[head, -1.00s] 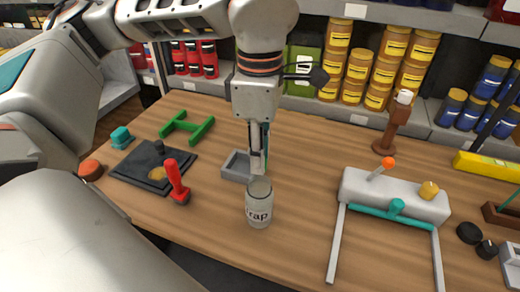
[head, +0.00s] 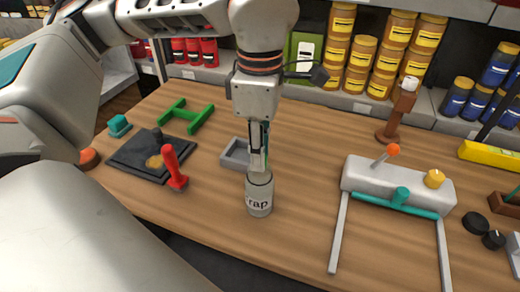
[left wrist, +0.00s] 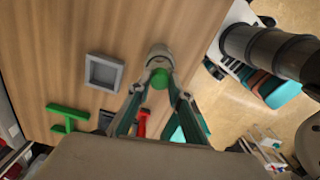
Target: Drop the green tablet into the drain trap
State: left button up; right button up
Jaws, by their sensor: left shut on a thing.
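The drain trap (head: 259,200) is a grey-white jar with dark lettering ending in "rap", upright near the table's front edge. My left gripper (head: 258,168) points down at the jar's mouth, its fingertips at or just above the rim. In the left wrist view the left gripper (left wrist: 160,84) is shut on the green tablet (left wrist: 160,78), which lies between its fingertips. The jar (left wrist: 158,52) shows just beyond the tablet there. In the head view the tablet is hidden by the fingers. My right gripper is not in view.
A grey square tray (head: 235,155) lies behind and left of the jar. A red-handled tool (head: 174,168), black plate (head: 140,158) and green H-shaped piece (head: 188,116) are further left. A white pump-like unit with legs (head: 395,185) stands right. Table between jar and unit is clear.

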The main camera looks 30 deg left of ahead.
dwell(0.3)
pick_arm(q)
jog(key=shift+f+b, duration=0.3)
jog(key=shift+f, duration=0.1)
dwell(0.6)
jog(key=o, duration=1)
jog(key=shift+r, duration=0.1)
jog(key=shift+r+p, duration=1.15)
jog(key=shift+r, duration=0.35)
jog(key=shift+r+p, duration=1.75)
jog(key=shift+r, duration=0.7)
